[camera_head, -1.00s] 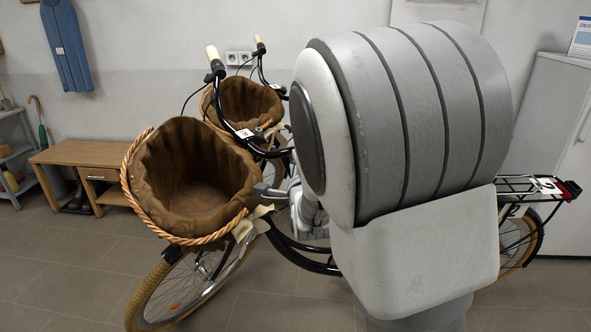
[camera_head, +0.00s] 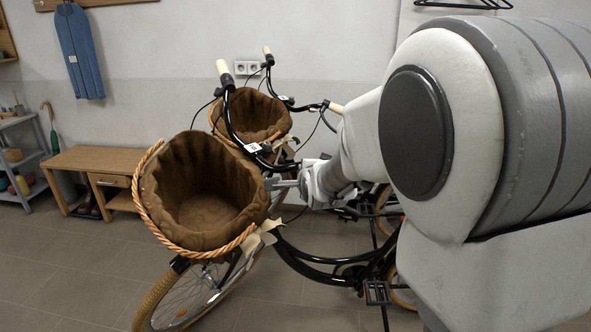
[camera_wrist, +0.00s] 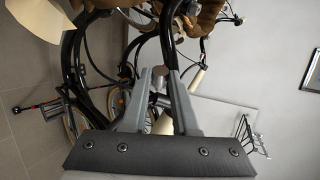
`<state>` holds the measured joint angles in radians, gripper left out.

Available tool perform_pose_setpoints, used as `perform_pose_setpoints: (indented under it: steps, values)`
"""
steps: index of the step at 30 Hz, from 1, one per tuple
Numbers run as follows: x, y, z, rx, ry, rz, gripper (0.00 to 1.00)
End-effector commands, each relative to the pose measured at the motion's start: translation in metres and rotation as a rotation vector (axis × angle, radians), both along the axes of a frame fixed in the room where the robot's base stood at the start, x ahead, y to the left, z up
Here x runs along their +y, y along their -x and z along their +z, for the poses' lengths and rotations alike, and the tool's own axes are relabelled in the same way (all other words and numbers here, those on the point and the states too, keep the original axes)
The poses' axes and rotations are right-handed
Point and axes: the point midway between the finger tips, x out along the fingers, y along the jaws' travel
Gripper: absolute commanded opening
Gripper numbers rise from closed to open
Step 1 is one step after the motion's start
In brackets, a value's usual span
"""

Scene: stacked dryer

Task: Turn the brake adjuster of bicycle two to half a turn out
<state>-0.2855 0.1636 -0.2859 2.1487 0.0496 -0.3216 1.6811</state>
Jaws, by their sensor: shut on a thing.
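The near bicycle (camera_head: 290,262) has a wicker basket with a brown liner (camera_head: 200,190) at its front. My gripper (camera_head: 276,184) is just right of the basket, by the handlebar stem. My arm hides much of the near bicycle's rear.
A second bicycle with a similar basket (camera_head: 252,113) stands close behind, its handlebar near my forearm. A wooden bench (camera_head: 95,165) and a grey shelf (camera_head: 20,150) are at the left. Open tiled floor (camera_head: 75,270) lies at front left.

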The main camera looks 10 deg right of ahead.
Motion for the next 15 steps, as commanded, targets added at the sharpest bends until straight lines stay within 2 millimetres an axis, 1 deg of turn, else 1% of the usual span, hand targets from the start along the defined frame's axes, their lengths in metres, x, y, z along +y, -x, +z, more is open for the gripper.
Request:
perform_pose_setpoints:
  steps: [1,15]
  values:
    - [-0.0008,-0.0011,0.0036,0.006,0.001,0.0,0.0]
    - [-0.0001,-0.0011,0.002,0.032,0.005,0.007,0.0]
